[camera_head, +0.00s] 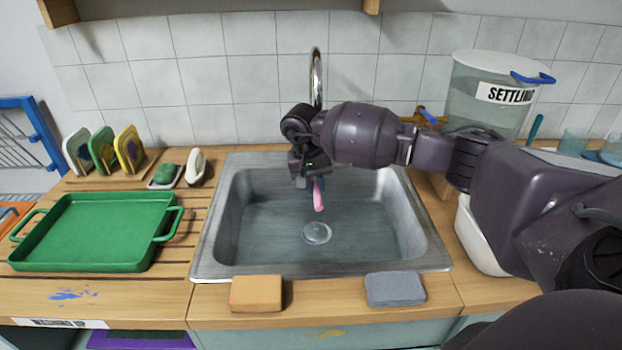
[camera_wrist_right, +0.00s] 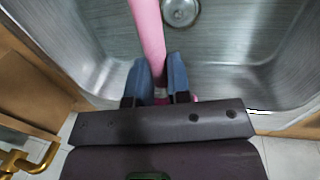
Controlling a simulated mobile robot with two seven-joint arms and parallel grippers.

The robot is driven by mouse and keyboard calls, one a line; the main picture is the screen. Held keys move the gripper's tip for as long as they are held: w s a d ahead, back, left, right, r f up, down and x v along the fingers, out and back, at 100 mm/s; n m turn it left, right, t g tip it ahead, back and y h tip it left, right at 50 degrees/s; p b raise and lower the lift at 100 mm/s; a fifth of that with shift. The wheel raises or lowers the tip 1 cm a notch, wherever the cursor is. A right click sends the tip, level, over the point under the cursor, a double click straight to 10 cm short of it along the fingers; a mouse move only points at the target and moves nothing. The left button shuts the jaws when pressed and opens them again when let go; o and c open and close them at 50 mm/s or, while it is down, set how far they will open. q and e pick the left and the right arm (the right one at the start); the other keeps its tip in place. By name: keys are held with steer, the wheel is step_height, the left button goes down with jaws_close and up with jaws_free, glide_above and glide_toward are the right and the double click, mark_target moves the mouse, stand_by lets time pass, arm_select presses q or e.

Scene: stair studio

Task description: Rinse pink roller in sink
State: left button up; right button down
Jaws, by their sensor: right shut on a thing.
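The pink roller (camera_head: 318,195) hangs pointing down inside the metal sink (camera_head: 240,262), above the basin floor near the drain. In the right wrist view the roller (camera_wrist_right: 148,35) extends out between the fingers toward the drain. My right gripper (camera_head: 311,184) is shut on it, reaching over the sink from the right; its blue-grey fingertips (camera_wrist_right: 159,75) close around it in the wrist view. The chrome faucet (camera_head: 316,75) rises behind my right wrist, and its lower part is hidden. Whether water runs cannot be told. My left gripper is not in view.
A green tray (camera_head: 47,208) lies on the slatted board at left. An orange sponge (camera_head: 256,293) and a grey sponge (camera_head: 395,288) lie at the sink's front edge. A clear container labelled "SETTLIN" (camera_head: 490,100) stands at back right. A white tub (camera_head: 475,245) sits beside the sink.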

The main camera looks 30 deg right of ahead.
steer(key=shift+s+f, duration=0.1)
steer(key=shift+f, duration=0.7)
arm_select(q)
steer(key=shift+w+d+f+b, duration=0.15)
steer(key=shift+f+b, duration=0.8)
steer(key=shift+b, duration=0.35)
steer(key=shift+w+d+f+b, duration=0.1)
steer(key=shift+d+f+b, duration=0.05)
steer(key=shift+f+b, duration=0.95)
arm_select(e)
steer(key=shift+f, duration=7.55)
arm_select(q)
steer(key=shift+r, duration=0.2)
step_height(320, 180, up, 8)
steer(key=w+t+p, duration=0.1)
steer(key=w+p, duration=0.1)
steer(key=p, duration=0.2)
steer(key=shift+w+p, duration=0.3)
steer(key=shift+p, duration=0.05)
arm_select(e)
steer(key=shift+r, duration=8.15)
